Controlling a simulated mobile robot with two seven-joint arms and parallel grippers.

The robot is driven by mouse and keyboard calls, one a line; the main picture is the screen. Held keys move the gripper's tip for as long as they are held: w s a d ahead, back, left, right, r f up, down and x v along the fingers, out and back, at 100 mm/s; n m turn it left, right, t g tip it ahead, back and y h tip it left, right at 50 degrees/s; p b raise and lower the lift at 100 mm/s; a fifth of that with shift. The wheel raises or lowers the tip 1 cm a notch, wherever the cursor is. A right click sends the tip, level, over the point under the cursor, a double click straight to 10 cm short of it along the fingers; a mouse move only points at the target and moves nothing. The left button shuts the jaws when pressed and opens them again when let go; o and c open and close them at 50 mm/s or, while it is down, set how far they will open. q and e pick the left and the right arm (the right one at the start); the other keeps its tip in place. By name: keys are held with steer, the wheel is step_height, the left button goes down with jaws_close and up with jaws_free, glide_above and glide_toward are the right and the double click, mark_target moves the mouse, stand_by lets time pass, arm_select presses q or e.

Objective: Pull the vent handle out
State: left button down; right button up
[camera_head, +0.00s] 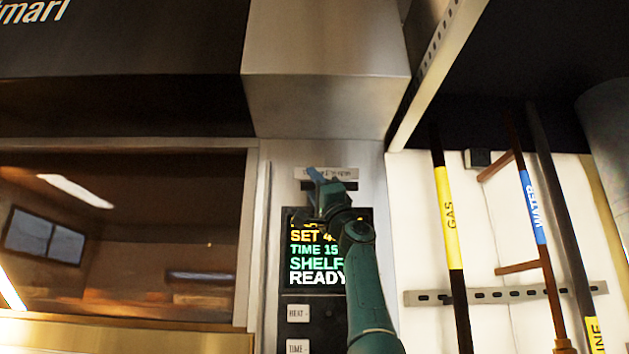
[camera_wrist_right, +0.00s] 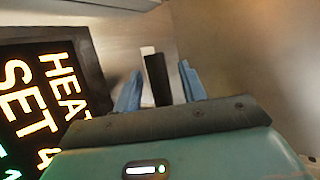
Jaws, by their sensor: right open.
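The vent handle (camera_wrist_right: 157,82) is a dark upright bar in the right wrist view, in front of a pale label plate (camera_wrist_right: 147,50). My right gripper (camera_wrist_right: 161,70) is open, with one blue finger on each side of the handle. Gaps show between the handle and both fingers. In the head view the right gripper (camera_head: 318,178) is up at the small label plate (camera_head: 340,173) above the display, and it hides most of the handle. My left gripper is not in view.
A lit display (camera_head: 316,268) sits just below the right gripper, with HEAT (camera_head: 298,314) and TIME buttons under it. The oven's glass window (camera_head: 120,235) is on the left. A steel hood box (camera_head: 325,95) juts out above. Gas (camera_head: 449,215) and water pipes stand right.

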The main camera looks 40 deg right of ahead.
jaws_close()
stand_by(0.4)
